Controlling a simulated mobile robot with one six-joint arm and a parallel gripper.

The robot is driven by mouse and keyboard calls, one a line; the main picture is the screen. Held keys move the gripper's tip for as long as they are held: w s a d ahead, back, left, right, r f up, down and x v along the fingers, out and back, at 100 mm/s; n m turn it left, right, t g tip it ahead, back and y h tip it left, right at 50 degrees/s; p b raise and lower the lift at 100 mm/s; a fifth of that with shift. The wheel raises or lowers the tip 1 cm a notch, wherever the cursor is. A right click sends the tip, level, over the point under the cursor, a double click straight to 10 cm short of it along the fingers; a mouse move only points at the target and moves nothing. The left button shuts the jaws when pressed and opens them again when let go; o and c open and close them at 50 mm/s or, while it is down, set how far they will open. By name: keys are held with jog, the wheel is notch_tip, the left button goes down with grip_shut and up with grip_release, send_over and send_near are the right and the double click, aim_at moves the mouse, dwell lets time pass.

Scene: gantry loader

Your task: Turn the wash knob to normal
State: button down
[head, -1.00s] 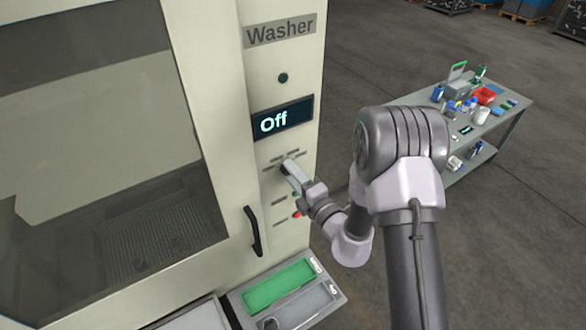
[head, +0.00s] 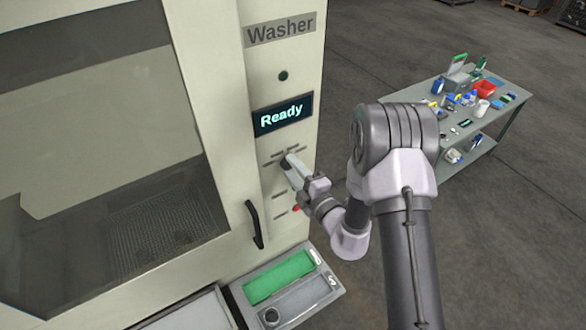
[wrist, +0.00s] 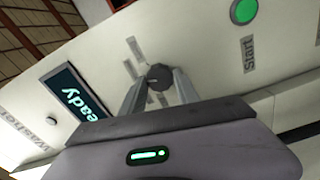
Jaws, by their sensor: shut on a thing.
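The wash knob (wrist: 158,77) is a dark round knob on the washer's panel, with small labels around it. My gripper (wrist: 157,88) is shut on it, one finger on each side, in the wrist view. In the head view my gripper (head: 291,164) reaches the panel below the display and hides most of the knob. The display (head: 283,115) reads "Ready"; it also shows in the wrist view (wrist: 75,95). The label text around the knob is too small to read, so I cannot tell which label it points to.
A green button (wrist: 243,11) labelled "Start" is near the knob. A black door handle (head: 254,224) and a red button (head: 296,208) are close to my gripper. A tray with a green section (head: 280,277) lies below. A cluttered table (head: 468,117) stands at the right.

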jog(key=shift+r, duration=0.1)
jog(key=c, duration=0.9)
grip_release()
jog(key=shift+w, duration=0.1)
jog(key=v, duration=1.7)
jog(key=shift+s, duration=0.25)
jog(key=shift+d, duration=0.15)
